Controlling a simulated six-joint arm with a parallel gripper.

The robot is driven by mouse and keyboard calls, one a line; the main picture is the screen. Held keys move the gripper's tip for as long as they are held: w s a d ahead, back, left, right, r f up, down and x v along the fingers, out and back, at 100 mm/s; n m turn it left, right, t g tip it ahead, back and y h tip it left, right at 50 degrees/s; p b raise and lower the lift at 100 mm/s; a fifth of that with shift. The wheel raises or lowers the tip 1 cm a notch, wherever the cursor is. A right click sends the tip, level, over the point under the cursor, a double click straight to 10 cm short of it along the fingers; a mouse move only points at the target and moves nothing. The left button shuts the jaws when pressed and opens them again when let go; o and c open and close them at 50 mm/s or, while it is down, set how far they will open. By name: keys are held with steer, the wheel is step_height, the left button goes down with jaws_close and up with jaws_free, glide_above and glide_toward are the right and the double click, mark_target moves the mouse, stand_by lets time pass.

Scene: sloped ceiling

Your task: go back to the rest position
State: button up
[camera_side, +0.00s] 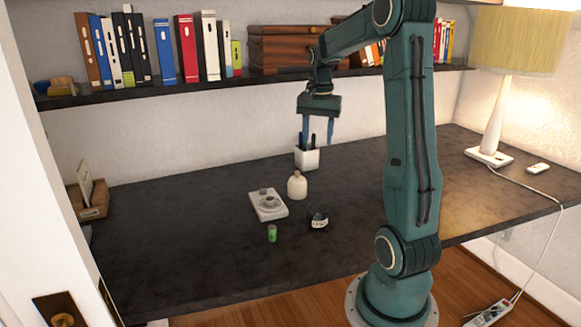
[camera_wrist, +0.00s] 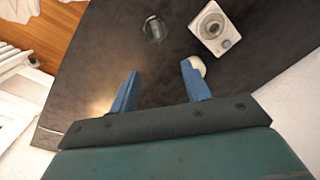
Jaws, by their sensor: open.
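My gripper (camera_side: 318,131) hangs above the dark desk, in front of the back wall and below the shelf's height, with its fingers pointing down. In the wrist view my gripper (camera_wrist: 158,84) shows two blue fingers spread apart with nothing between them. My teal arm rises from its base at the right and bends over at the top. In the side view a white pen cup (camera_side: 307,158) stands below and behind the fingers; I cannot tell the exact gap.
A bookshelf (camera_side: 200,94) runs behind. A lamp (camera_side: 494,120) stands right. The desk's left front is clear.

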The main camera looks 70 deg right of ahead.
steer(key=w+a+r+n+t, duration=0.1)
steer(key=w+a+r+n, duration=0.2)
steer(key=a, duration=0.7)
steer(key=s+a+n+t, duration=0.1)
steer(key=s+a+n, duration=0.2)
steer(key=a, duration=0.4)
steer(key=s+a+n+t, duration=0.2)
steer(key=s+a+n, duration=0.1)
steer(key=a+n, duration=0.3)
steer(key=s+a+n+t, duration=0.1)
steer(key=s+a+n, duration=0.3)
steer(key=a, duration=0.5)
steer(key=shift+n, duration=0.5)
